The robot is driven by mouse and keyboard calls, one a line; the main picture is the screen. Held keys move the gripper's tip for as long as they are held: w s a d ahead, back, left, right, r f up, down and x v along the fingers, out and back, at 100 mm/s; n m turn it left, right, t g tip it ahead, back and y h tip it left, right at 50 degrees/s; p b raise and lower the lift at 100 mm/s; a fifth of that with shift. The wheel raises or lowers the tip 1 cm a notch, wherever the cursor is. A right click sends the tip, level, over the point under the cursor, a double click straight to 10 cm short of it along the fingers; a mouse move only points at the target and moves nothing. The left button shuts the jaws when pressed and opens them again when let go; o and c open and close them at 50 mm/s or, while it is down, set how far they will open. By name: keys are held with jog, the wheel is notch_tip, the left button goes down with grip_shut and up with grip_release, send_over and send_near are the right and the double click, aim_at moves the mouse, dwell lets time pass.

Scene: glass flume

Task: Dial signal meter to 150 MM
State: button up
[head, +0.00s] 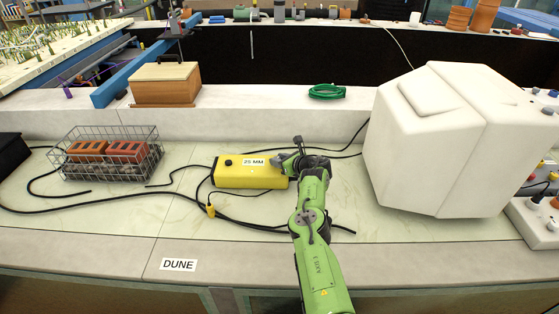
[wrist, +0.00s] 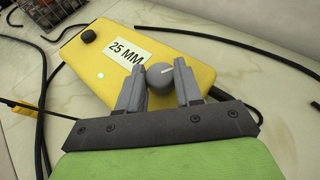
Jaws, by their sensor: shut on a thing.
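The signal meter is a yellow box (head: 238,176) on the bench, with a white label (head: 254,162) reading "25 MM". In the wrist view the yellow meter (wrist: 95,85) shows the same label (wrist: 126,51), a small black knob (wrist: 88,36) at its far left and a small lit green spot. A round grey dial (wrist: 160,77) with a white pointer line sits at the meter's right end. My gripper (wrist: 159,85) is shut on the dial, one finger on each side. In the head view my gripper (head: 296,163) covers the meter's right end, hiding the dial.
Black cables (head: 100,206) run over the bench around the meter. A wire basket (head: 104,172) with bricks stands at the left. A large white block-shaped unit (head: 437,140) stands at the right. A "DUNE" label (head: 178,265) is on the front edge. A green coil (head: 327,91) lies on the ledge behind.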

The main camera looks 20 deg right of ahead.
jog(key=shift+r+m+h+p, duration=0.1)
jog(key=shift+m+h+p, duration=0.2)
jog(key=shift+p, duration=0.25)
